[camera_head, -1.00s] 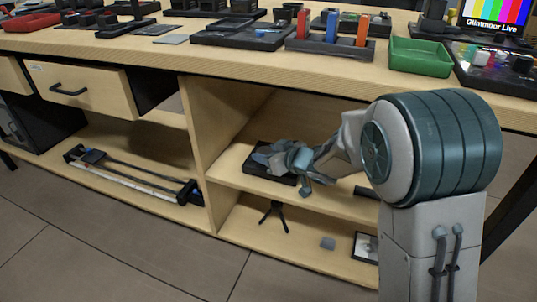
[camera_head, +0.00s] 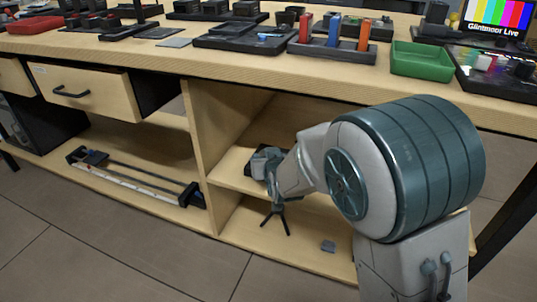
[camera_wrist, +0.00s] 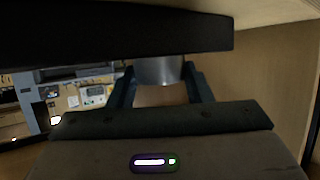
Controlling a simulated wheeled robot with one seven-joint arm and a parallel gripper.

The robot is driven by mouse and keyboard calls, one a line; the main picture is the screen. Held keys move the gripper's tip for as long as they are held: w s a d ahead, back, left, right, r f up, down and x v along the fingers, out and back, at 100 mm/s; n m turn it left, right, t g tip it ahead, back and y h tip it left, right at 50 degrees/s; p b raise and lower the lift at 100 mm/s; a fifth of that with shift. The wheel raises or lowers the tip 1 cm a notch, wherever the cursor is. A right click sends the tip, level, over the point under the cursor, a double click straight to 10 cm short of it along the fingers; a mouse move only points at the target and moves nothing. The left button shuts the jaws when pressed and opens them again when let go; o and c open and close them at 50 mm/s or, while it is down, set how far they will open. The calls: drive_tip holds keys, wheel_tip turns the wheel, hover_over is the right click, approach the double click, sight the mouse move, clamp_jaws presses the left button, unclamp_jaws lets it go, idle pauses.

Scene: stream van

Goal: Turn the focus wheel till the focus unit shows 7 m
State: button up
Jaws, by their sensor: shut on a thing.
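In the wrist view, a grey, metallic-looking round part (camera_wrist: 158,71), apparently the focus wheel, sits between the two fingers of my gripper (camera_wrist: 160,80). The fingers are shut on it from both sides. A black slab (camera_wrist: 110,38), apparently the focus unit's body, lies across the top of that view, right by the wheel. In the head view, my gripper (camera_head: 264,166) is inside the open shelf compartment, at a dark unit (camera_head: 257,152) on the middle shelf. My arm covers much of the unit there. No distance reading can be made out in either view.
The middle shelf (camera_head: 231,179) has a wooden divider (camera_head: 200,150) at its left and the worktop (camera_head: 225,70) above. A small black tripod (camera_head: 276,214) and a grey block (camera_head: 328,246) stand on the bottom shelf. A green tray (camera_head: 421,59) is on the worktop.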

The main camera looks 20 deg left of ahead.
drive_tip(key=shift+s+a+r+m+t+h+p, duration=0.2)
drive_tip(key=shift+m+h+p, duration=0.45)
drive_tip(key=shift+p, duration=0.65)
drive_tip(key=shift+w+r+m+t+h+p, duration=0.1)
drive_tip(key=shift+m+t+h+p, duration=0.15)
drive_tip(key=shift+m+h+p, duration=0.75)
drive_tip(key=shift+s+a+r+m+t+h+p, duration=0.1)
drive_tip(key=shift+m+t+h+p, duration=0.2)
drive_tip(key=shift+p, duration=1.35)
drive_tip(key=m+h+p, duration=0.2)
drive_tip(key=p, duration=0.3)
drive_tip(key=shift+a+f+h, duration=0.1)
drive_tip(key=shift+a+h, duration=0.05)
drive_tip(key=shift+h, duration=0.1)
drive_tip(key=shift+w+f+m+h+p, duration=0.15)
drive_tip(key=shift+m+h+p, duration=0.4)
drive_tip(key=shift+p, duration=0.45)
drive_tip(key=shift+f+h+p, duration=0.15)
drive_tip(key=shift+h+p, duration=0.1)
drive_tip(key=shift+p, duration=0.1)
drive_tip(key=o, duration=1)
drive_tip(key=shift+c, duration=0.2)
